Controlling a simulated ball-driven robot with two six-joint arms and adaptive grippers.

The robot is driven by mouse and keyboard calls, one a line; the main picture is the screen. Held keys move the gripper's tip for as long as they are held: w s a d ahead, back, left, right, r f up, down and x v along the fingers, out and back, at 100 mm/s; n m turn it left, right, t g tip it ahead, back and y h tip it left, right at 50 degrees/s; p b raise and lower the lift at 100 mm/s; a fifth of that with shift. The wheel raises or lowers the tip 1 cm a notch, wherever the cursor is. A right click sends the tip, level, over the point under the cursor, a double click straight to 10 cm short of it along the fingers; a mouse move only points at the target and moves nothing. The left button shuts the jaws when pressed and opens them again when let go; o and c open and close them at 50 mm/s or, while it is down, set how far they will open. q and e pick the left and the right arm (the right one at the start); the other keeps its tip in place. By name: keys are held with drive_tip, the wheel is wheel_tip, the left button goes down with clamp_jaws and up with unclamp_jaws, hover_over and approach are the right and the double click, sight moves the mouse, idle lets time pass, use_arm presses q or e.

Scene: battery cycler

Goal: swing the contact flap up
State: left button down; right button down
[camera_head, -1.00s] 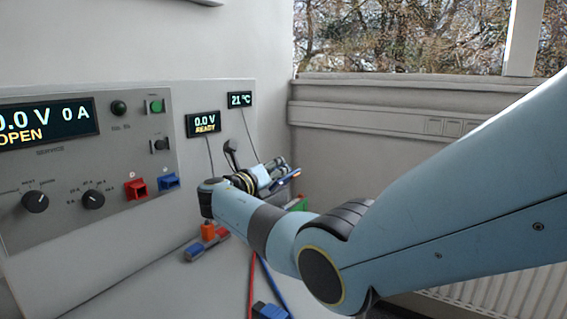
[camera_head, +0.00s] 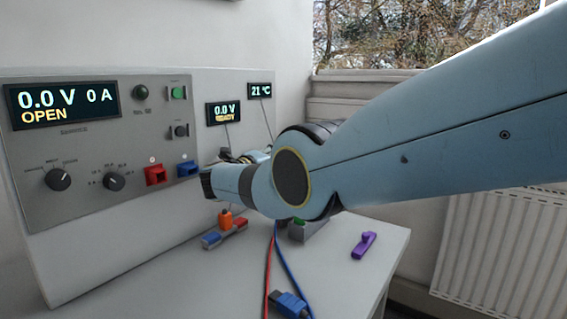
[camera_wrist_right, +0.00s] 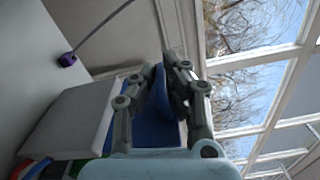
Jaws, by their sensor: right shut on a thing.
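My right gripper (camera_wrist_right: 166,65) shows in the right wrist view with its fingers closed around a blue piece (camera_wrist_right: 161,97), which appears to be the contact flap. More blue lies behind and below the fingers, beside a grey block (camera_wrist_right: 70,122). Where the flap's hinge is and how far it is swung cannot be told. In the head view my right forearm and wrist cover the gripper and the flap; part of a grey holder (camera_head: 312,230) shows below the arm. My left gripper is not in view.
A red-and-blue piece (camera_head: 226,234) with an orange knob, a blue connector (camera_head: 290,304) with cables and a purple piece (camera_head: 364,245) lie on the table (camera_head: 190,280).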

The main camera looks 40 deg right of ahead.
drive_tip(key=shift+w+r, duration=0.2)
drive_tip(key=shift+r, duration=0.05)
drive_tip(key=c, duration=1.4)
unclamp_jaws()
drive_tip(key=shift+f, duration=0.2)
drive_tip(key=shift+s+r, duration=0.1)
drive_tip(key=shift+s, duration=0.05)
